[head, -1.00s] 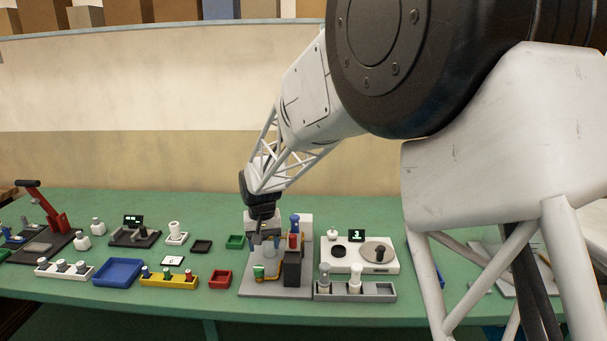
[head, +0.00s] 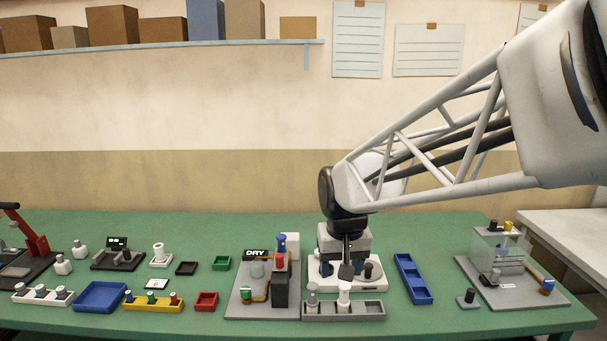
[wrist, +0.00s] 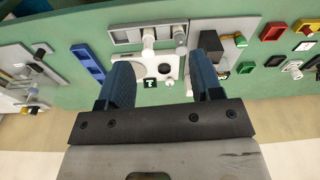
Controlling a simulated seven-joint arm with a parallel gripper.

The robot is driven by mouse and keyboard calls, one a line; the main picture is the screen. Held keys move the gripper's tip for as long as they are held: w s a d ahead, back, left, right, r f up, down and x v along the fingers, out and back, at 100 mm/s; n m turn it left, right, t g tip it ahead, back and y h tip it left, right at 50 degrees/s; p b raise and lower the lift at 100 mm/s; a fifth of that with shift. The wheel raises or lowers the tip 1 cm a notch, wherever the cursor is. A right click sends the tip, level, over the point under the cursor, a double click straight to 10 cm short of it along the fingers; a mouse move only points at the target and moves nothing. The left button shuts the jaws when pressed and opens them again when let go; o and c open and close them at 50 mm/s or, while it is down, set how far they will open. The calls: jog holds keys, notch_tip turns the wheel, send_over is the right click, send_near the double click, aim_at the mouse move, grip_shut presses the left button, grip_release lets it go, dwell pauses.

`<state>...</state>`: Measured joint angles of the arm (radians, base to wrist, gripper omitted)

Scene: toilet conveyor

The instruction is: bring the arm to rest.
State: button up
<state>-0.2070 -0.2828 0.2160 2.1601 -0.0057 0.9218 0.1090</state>
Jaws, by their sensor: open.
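My gripper (head: 347,266) hangs from the end of my arm at the right of the bench, over the white two-disc device (head: 376,284), and hides much of it in the head view. In the wrist view its two dark blue fingers (wrist: 163,72) are spread apart with nothing between them. The white device (wrist: 140,68) shows beyond the fingers there. Whether the fingertips touch anything below cannot be told, but they seem above it.
Left is a grey station (head: 250,305) with a "DRY" display; right are a blue divided tray (head: 413,279) and a clear-walled station (head: 500,265). The green bench (head: 440,318) has bare patches between.

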jog(key=s+d, duration=0.5)
jog(key=s, duration=0.5)
jog(key=s+d+m+t, duration=0.1)
jog(key=s+d, duration=0.5)
jog(key=s, duration=0.5)
jog(key=shift+s+f, duration=0.2)
jog(key=shift+f, duration=0.05)
